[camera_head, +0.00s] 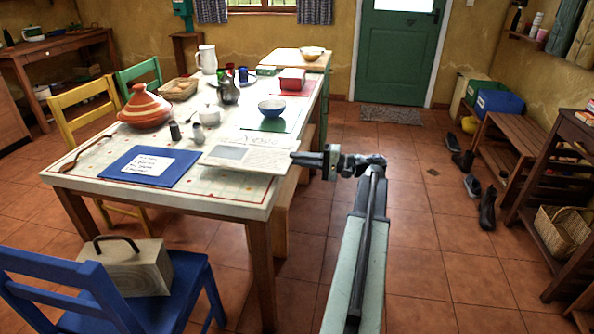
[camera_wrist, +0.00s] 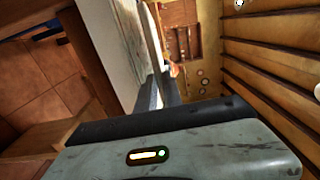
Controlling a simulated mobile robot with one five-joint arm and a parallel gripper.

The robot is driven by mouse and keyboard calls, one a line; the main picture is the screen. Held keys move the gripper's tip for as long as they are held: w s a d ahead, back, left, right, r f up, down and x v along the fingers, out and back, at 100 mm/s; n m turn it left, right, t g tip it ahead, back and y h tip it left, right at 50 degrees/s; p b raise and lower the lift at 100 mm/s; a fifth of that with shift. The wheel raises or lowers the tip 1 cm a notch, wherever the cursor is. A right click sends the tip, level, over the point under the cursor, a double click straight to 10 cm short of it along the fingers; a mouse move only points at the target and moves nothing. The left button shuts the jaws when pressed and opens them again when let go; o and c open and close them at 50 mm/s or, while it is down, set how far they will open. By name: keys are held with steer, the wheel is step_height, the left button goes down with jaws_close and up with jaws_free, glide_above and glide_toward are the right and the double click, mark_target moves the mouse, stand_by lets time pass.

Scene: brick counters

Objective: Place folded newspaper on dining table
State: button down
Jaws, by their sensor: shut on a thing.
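The folded newspaper (camera_head: 262,152), pale with printed columns and a grey picture, is at the near right part of the dining table (camera_head: 85,178). My gripper (camera_head: 297,157) is shut on its right edge, just beyond the table's right side. The paper appears roughly flat over the tabletop; I cannot tell whether it rests on it or hovers slightly above. In the wrist view, which is rolled sideways, my gripper (camera_wrist: 160,92) shows dark fingers beside a pale surface; what lies between the tips is hard to make out.
A blue mat (camera_head: 150,166) with a white sheet lies left of the newspaper. A blue chair (camera_head: 190,285) holds a wooden box (camera_head: 128,268) in front. A bench (camera_head: 285,190) stands along the right side.

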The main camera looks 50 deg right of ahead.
step_height(320, 180, down, 4)
steer(key=b, duration=0.3)
steer(key=shift+r+b, duration=0.1)
steer(key=shift+b, duration=0.2)
steer(key=c, duration=1.5)
jaws_free()
steer(key=shift+r, duration=0.1)
